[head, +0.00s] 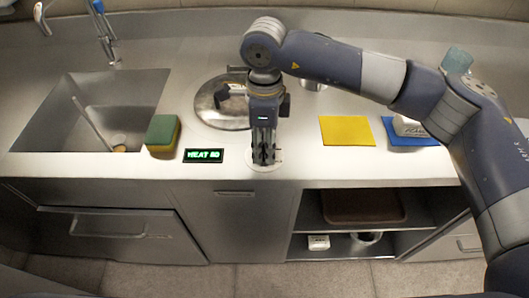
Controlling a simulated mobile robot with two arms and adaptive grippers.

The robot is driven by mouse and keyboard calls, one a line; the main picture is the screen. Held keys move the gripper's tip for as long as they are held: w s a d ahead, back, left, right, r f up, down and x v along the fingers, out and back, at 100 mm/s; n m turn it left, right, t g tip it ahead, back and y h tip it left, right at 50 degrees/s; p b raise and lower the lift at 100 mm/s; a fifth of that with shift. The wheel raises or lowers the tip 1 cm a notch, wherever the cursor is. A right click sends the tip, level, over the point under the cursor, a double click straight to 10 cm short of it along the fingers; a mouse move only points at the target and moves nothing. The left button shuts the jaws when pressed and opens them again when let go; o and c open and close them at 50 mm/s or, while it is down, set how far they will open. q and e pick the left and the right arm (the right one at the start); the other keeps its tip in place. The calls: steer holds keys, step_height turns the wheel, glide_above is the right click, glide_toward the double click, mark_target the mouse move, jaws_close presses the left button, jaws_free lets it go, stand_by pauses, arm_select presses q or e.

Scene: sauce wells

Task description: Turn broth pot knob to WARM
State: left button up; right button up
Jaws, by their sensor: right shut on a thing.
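The broth pot (208,115) is set into the steel counter, with a round metal lid partly hidden by my right arm. A small black display (203,155) in front of it glows green and seems to read "HEAT 80". My right gripper (264,160) points straight down at the counter's front, just right of the display. It is shut on the knob, which its fingers mostly hide. A pale round plate (278,159) shows around the fingertips. The knob's pointer and markings cannot be made out. My left gripper is out of view.
A sink (62,118) with a tap is at left, and a green and yellow sponge (162,134) stands at its right edge. A yellow mat (346,131) and a blue mat (426,141) bearing a white object lie at right. Open shelves (312,209) are below.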

mark_target(264, 146)
steer(key=shift+n+b, duration=0.6)
steer(key=shift+b, duration=0.05)
steer(key=shift+r, duration=0.1)
steer(key=o, duration=1.1)
steer(key=r, duration=1.2)
steer(key=shift+w, duration=0.35)
